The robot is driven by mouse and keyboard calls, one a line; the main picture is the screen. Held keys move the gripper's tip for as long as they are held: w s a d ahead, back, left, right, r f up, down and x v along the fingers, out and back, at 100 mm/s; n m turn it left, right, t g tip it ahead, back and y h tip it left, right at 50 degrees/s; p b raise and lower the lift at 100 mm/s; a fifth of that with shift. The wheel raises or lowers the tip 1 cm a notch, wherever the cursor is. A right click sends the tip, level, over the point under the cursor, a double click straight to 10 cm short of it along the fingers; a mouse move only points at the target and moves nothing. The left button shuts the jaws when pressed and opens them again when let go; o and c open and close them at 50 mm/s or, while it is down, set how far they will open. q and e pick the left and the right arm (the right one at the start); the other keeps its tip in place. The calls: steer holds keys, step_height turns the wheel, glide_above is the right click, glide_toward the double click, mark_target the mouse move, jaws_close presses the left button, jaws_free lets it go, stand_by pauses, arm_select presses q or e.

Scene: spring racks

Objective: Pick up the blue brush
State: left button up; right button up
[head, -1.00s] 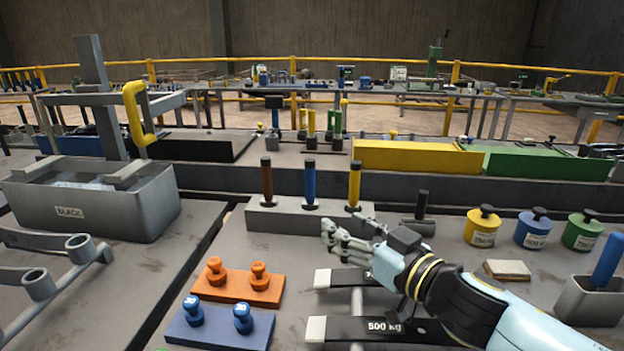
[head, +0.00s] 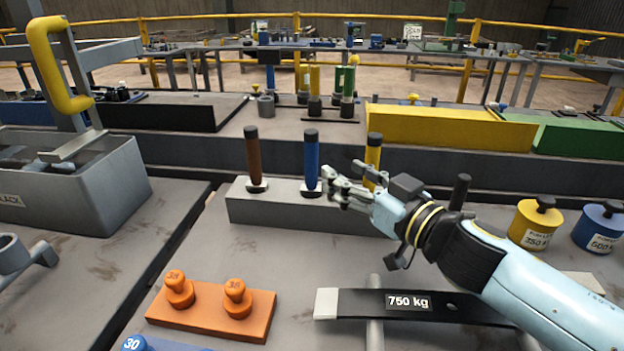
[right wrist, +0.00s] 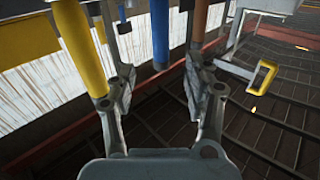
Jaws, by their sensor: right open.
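The blue brush (head: 311,160) stands upright in the grey block (head: 250,208), its dark top up, between a brown brush (head: 252,155) and a yellow brush (head: 373,155). My right gripper (head: 333,182) is open, just right of the blue brush and in front of the yellow one. I cannot tell whether it touches the blue brush. In the right wrist view the blue brush (right wrist: 160,35) shows beyond the gap between the open fingers (right wrist: 160,85). The yellow brush (right wrist: 72,45) is close by the left finger. The brown brush (right wrist: 200,18) is behind the right finger. My left gripper is not in view.
An orange plate (head: 210,315) with two orange knobs lies in front of the block. A 750 kg bar (head: 465,308) lies below my right arm. A grey bin (head: 110,190) stands left, and yellow and blue weights (head: 535,222) stand right.

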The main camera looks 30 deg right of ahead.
mark_target(316, 158)
steer(key=w, duration=0.1)
steer(key=w+p, duration=0.1)
steer(key=w, duration=0.2)
steer(key=shift+w+a+r+p, duration=0.2)
steer(key=shift+a+p, duration=0.15)
steer(key=w, duration=0.3)
steer(key=w+a, duration=0.1)
steer(key=w, duration=0.1)
steer(key=shift+w+f, duration=0.35)
steer(key=shift+d, duration=0.1)
steer(key=shift+c, duration=0.2)
jaws_close()
steer(key=shift+s, duration=0.1)
